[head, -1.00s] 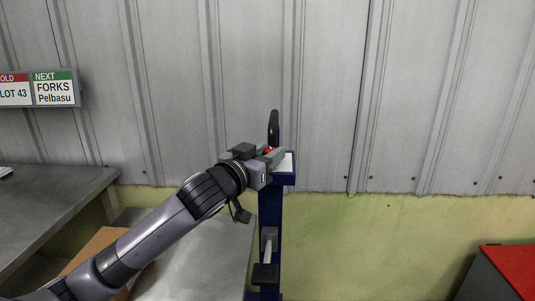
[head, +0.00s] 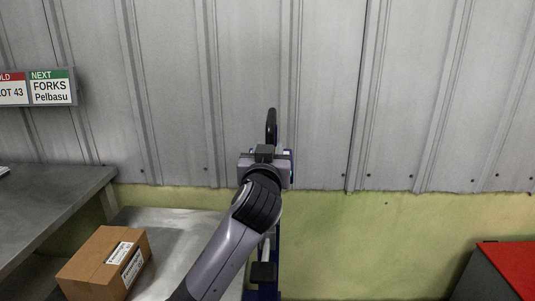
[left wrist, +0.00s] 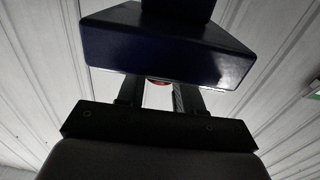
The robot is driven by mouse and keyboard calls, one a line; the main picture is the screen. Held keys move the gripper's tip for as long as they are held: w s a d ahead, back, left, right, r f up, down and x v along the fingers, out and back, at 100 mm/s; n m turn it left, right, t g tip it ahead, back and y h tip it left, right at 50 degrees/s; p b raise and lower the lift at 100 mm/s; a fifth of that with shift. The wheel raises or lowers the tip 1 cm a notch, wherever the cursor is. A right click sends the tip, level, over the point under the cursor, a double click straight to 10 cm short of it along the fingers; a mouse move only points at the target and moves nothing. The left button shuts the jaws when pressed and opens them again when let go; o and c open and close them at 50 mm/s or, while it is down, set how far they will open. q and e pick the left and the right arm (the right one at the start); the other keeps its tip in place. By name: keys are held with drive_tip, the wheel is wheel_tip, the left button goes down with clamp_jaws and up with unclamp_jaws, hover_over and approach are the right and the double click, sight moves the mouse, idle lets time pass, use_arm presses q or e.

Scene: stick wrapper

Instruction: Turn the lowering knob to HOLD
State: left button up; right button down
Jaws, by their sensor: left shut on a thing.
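A dark blue post (head: 278,255) stands against the wall, with a black upright handle (head: 271,124) at its top. My left gripper (head: 266,157) is at the top of the post, just below the handle, and hides most of the post head. In the left wrist view, a dark blue block (left wrist: 165,48) fills the top. The two fingers of my left gripper (left wrist: 158,92) reach up to it, shut on a red knob (left wrist: 158,82) of which only a sliver shows. The knob's setting and any HOLD marking are hidden. My right gripper is in neither view.
A cardboard box (head: 88,268) lies on a grey surface (head: 180,225) at lower left, beside a grey table (head: 45,205). A red-topped cabinet (head: 510,262) stands at lower right. A sign (head: 35,87) hangs on the left wall. The floor right of the post looks clear.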

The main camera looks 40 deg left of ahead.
use_arm(q)
drive_tip(key=shift+n+g+y, duration=0.3)
drive_tip(key=shift+y, duration=0.1)
drive_tip(key=o, duration=1)
drive_tip(key=v, duration=0.7)
drive_tip(key=shift+d, duration=0.1)
drive_tip(key=shift+s+d, duration=0.1)
drive_tip(key=shift+s, duration=0.05)
